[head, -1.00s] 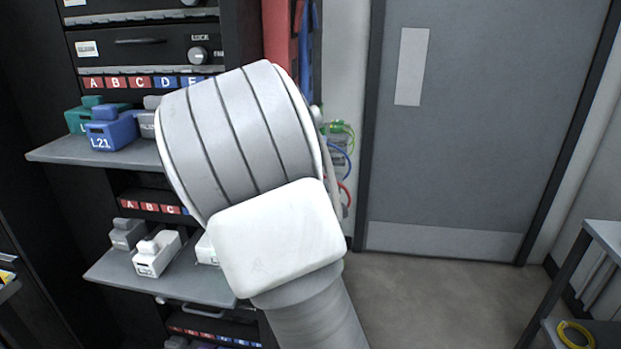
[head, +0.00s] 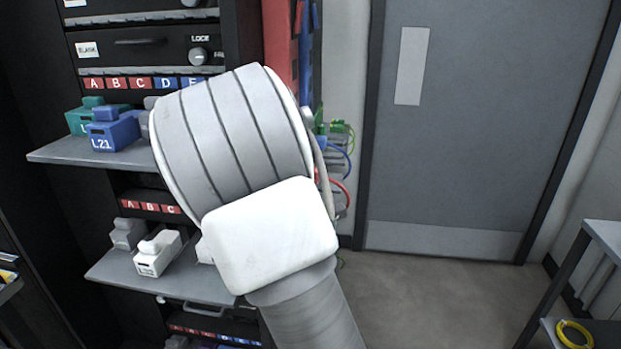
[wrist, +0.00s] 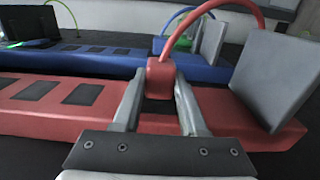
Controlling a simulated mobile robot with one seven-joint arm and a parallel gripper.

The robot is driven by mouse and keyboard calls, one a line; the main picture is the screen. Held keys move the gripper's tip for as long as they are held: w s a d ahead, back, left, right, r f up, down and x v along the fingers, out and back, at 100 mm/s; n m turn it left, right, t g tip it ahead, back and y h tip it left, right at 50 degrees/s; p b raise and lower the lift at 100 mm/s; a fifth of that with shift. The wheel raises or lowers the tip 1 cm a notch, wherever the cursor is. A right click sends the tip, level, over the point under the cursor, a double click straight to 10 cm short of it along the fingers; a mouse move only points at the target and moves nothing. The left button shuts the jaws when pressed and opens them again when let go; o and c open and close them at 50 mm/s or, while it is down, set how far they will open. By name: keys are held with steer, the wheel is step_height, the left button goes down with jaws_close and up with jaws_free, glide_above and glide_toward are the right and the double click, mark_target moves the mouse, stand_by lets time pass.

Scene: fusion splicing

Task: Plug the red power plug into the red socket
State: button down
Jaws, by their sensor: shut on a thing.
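My gripper (wrist: 160,92) is shut on the red power plug (wrist: 160,72) in the wrist view. A red cable (wrist: 215,5) arches from the plug up and to the right. The plug is over the long red strip (wrist: 60,118), which has a row of dark rectangular sockets (wrist: 82,94). A dark patch shows just below the plug between the fingers. I cannot tell whether the plug is seated or only close above the strip. In the head view my arm hides the gripper and the plug; part of the red cable (head: 343,188) shows beside it.
A blue strip (wrist: 100,62) runs behind the red one, with a blue plug and cable. A grey plate (wrist: 275,78) stands at the right of the red strip. In the head view, shelves (head: 80,150) with labelled blocks are left, and a grey door (head: 480,130) is right.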

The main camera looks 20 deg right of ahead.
steer(key=shift+w+a, duration=0.3)
steer(key=shift+a, duration=0.05)
steer(key=shift+c, duration=1.8)
jaws_free()
steer(key=shift+a, duration=0.1)
steer(key=p+v, duration=1.7)
steer(key=p, duration=0.1)
steer(key=shift+s+a, duration=0.15)
